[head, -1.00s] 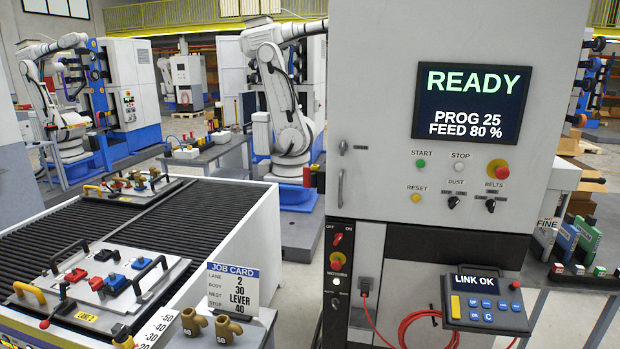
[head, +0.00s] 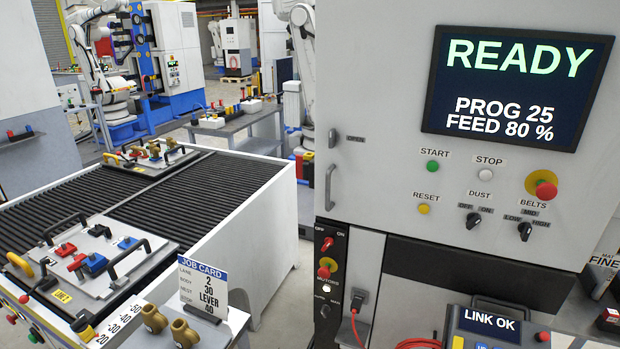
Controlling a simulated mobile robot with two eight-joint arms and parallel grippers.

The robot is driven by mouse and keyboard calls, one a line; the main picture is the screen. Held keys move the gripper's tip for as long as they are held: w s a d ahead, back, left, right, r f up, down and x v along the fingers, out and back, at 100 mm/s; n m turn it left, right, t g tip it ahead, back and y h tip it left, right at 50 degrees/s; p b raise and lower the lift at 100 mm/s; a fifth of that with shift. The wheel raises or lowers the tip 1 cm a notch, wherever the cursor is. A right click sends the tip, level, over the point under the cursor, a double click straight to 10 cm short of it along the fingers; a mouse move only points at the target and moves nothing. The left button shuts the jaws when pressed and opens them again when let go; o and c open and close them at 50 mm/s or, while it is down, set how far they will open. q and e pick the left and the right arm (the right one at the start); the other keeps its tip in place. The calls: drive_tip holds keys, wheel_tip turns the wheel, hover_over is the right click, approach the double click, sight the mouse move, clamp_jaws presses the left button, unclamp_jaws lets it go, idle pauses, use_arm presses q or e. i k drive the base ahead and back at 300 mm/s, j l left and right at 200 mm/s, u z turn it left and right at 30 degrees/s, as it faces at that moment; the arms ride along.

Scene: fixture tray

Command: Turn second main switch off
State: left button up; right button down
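A narrow black switch panel (head: 341,258) is on the front of the grey machine cabinet, low at its left edge. At its top is a small red switch (head: 327,244) between the labels OFF and ON. Its handle looks tilted, but I cannot tell its position for sure. A smaller switch (head: 325,311) is near the panel's bottom. Neither of my grippers is in view.
The cabinet screen (head: 516,88) reads READY, PROG 25, FEED 80 %. A pendant (head: 487,327) reading LINK OK stands in front at lower right. A job card (head: 203,286) and brass fittings stand by the ribbed conveyor table (head: 225,200) at left.

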sight(304, 168)
drive_tip(key=i+j+u, duration=0.1)
drive_tip(key=i, duration=0.4)
drive_tip(key=i+j, duration=0.1)
drive_tip(key=i, duration=0.45)
drive_tip(key=j+u, duration=0.05)
